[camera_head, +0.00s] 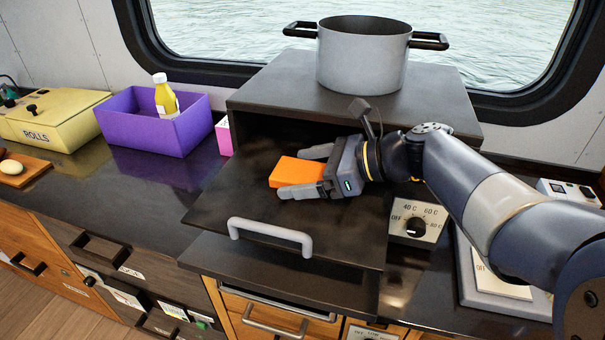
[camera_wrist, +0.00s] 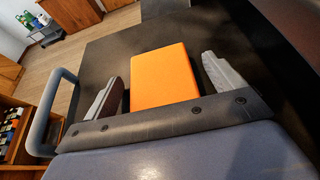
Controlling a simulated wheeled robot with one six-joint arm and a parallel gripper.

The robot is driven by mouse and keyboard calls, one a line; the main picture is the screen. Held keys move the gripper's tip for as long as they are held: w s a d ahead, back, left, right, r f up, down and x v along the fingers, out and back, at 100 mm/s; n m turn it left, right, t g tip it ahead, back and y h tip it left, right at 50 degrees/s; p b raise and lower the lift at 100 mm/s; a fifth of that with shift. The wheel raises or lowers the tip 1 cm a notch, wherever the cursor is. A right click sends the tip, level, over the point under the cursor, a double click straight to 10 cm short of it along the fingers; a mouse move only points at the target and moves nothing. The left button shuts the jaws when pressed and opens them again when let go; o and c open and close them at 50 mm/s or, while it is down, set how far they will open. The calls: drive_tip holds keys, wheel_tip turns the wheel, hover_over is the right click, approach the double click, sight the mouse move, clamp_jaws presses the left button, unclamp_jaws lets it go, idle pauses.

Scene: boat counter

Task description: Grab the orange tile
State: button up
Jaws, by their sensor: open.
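The orange tile (camera_head: 294,171) lies flat on the dark lowered door (camera_head: 215,205) of the warming box on the counter. My gripper (camera_head: 306,171) is open, with its two grey fingers on either side of the tile in the head view. In the wrist view the tile (camera_wrist: 163,78) sits between the spread fingers of my gripper (camera_wrist: 160,85), with a gap visible on the right and a narrower one on the left. The tile's near edge reaches close to the gripper's palm.
A grey pot (camera_head: 362,60) stands on top of the dark box (camera_head: 265,90). The door's grey handle (camera_head: 270,235) sticks up at its front edge. A purple bin (camera_head: 160,125) with a yellow bottle (camera_head: 165,98) stands left. A temperature dial (camera_head: 416,226) is right of the door.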

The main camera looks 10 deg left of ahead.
drive_tip(key=shift+c, duration=0.6)
drive_tip(key=c, duration=1)
drive_tip(key=shift+r, duration=0.1)
